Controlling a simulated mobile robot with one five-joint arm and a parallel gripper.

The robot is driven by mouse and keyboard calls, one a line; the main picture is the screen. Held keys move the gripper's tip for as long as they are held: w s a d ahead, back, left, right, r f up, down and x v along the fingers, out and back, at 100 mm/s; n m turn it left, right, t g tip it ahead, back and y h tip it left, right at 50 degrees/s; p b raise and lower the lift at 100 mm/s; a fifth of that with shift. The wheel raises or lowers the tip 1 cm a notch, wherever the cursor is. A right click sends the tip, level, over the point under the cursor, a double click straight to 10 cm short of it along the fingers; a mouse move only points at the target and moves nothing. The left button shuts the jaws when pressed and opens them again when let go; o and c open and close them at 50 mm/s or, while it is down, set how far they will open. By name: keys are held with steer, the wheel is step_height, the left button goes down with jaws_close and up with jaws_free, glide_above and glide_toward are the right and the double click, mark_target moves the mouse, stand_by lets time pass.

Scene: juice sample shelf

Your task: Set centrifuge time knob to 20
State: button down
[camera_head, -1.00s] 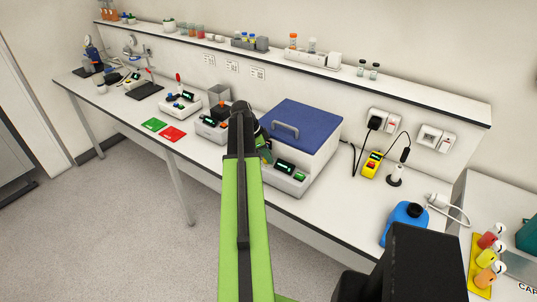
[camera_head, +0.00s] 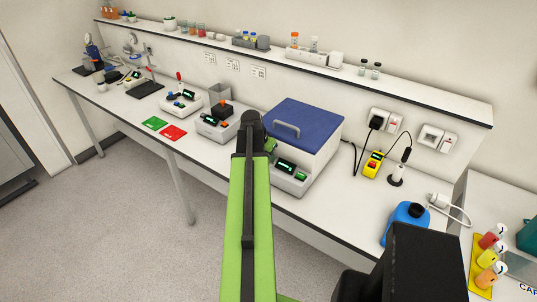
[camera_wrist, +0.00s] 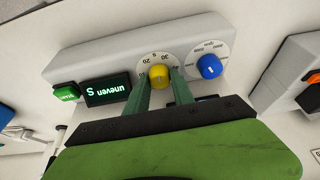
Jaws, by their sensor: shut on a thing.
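The centrifuge (camera_head: 311,152) is a white box with a closed blue lid. Its front panel shows upside down in the wrist view (camera_wrist: 110,62). The yellow time knob (camera_wrist: 159,73) sits on a pale dial with small numbers, among them 5 and 20. My gripper (camera_wrist: 161,78) is shut on this knob, one green finger on each side. The knob's pointer is too small to read surely. The blue knob (camera_wrist: 209,66) is beside it, outside the fingers. In the head view my arm hides the knobs.
A green start button (camera_wrist: 66,95) sits beyond the display. A smaller device with an orange-topped part (camera_head: 218,122) stands left of the centrifuge. The bench front is clear.

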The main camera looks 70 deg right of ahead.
steer(key=n, duration=0.2)
steer(key=n+t, duration=0.1)
steer(key=n, duration=0.1)
steer(key=n+t, duration=0.1)
steer(key=n, duration=0.1)
steer(key=shift+s+a, duration=0.1)
steer(key=shift+s, duration=0.3)
steer(key=n+t, duration=0.1)
steer(key=n, duration=0.1)
steer(key=n+y, duration=0.1)
steer(key=n, duration=0.2)
steer(key=shift+s+t, duration=0.1)
steer(key=shift+t, duration=0.3)
steer(key=shift+d, duration=0.25)
steer(key=c, duration=1.1)
jaws_free()
steer(key=shift+c, duration=0.2)
steer(key=shift+a, duration=0.1)
